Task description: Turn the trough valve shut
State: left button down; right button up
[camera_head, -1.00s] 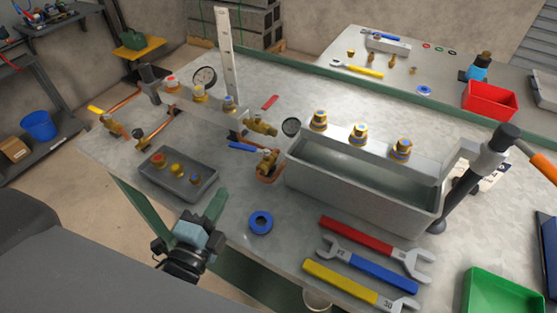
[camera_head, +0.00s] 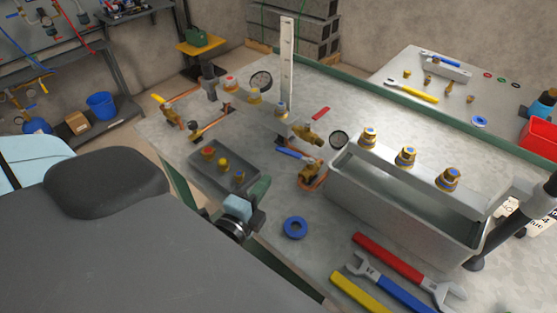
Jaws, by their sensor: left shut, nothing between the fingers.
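The grey trough (camera_head: 385,204) stands on the metal bench at the right, with several brass fittings along its back wall. A brass valve with a blue lever (camera_head: 290,153) sits just left of the trough, on copper pipe. Another brass valve (camera_head: 306,135) sits behind it, with a red lever (camera_head: 320,114) close by. No label shows which one is the trough valve. My left gripper (camera_head: 259,188) is shut and empty at the front edge of the bench, beside the right end of the small grey tray, apart from the blue lever. My right gripper is not in view.
The small grey tray (camera_head: 212,180) holds brass fittings. A blue ring (camera_head: 295,227) lies right of my gripper. Red (camera_head: 400,265), blue and yellow wrenches lie in front of the trough.

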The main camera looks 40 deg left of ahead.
aim_at(283, 152)
pick_arm(q)
jog(key=w, duration=0.4)
jog(key=w+a+p, duration=0.1)
jog(key=w, duration=0.2)
jog(key=shift+r, duration=0.15)
jog(key=shift+w, duration=0.3)
jog(key=shift+w+a, duration=0.1)
jog(key=shift+w, duration=0.25)
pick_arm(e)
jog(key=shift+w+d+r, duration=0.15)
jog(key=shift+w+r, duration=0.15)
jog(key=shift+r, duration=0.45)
pick_arm(q)
jog(key=shift+w+a+p, duration=0.25)
jog(key=shift+w+p, duration=0.1)
jog(key=shift+w+a, duration=0.3)
jog(key=shift+w, duration=0.1)
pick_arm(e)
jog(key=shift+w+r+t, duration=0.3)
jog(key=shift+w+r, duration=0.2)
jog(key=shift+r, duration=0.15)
pick_arm(q)
jog(key=shift+s+a, duration=0.1)
jog(key=shift+s, duration=0.05)
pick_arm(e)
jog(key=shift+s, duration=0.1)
